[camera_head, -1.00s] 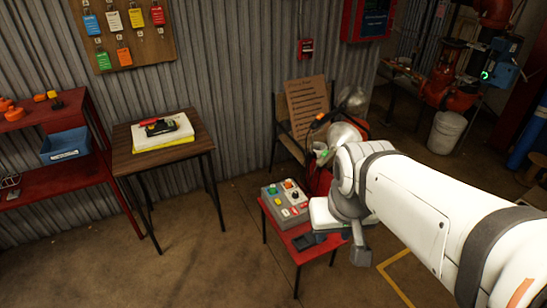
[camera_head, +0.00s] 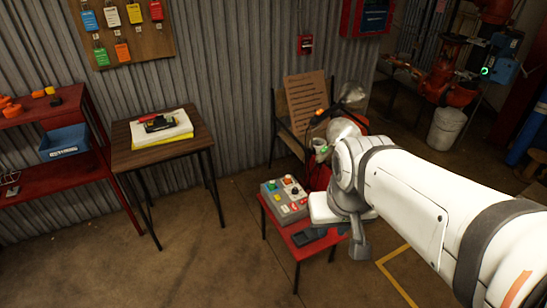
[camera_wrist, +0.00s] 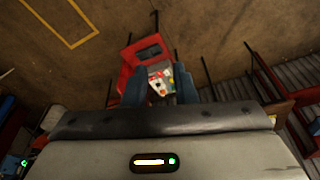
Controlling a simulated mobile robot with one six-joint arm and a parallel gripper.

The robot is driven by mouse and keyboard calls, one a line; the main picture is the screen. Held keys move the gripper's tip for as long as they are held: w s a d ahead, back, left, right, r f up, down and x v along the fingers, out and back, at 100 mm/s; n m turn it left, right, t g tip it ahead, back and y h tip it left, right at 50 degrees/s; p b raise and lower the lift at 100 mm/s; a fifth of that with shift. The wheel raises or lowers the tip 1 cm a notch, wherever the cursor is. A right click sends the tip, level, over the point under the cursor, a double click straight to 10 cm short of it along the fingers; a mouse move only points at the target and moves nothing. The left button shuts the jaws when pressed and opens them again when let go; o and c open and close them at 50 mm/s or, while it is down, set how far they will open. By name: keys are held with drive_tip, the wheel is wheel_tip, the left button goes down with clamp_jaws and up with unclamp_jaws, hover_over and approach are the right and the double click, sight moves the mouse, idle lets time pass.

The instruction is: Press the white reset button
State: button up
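A grey control box (camera_head: 286,200) sits on a small red table (camera_head: 303,252) in the head view. Its top carries green, orange, yellow, red and white parts and a dark knob. They are too small for me to single out the white reset button with certainty. The box also shows in the wrist view (camera_wrist: 160,80), between the fingers of my gripper (camera_wrist: 158,75). The two blue-grey fingers are apart with nothing held between them.
A dark handheld device (camera_head: 308,236) lies on the red table. A chair with a written board (camera_head: 307,103) stands behind. A wooden table (camera_head: 172,152) and red shelf (camera_head: 55,118) are at left. Floor in front is clear.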

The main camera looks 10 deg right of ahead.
clamp_jaws()
idle(1.4)
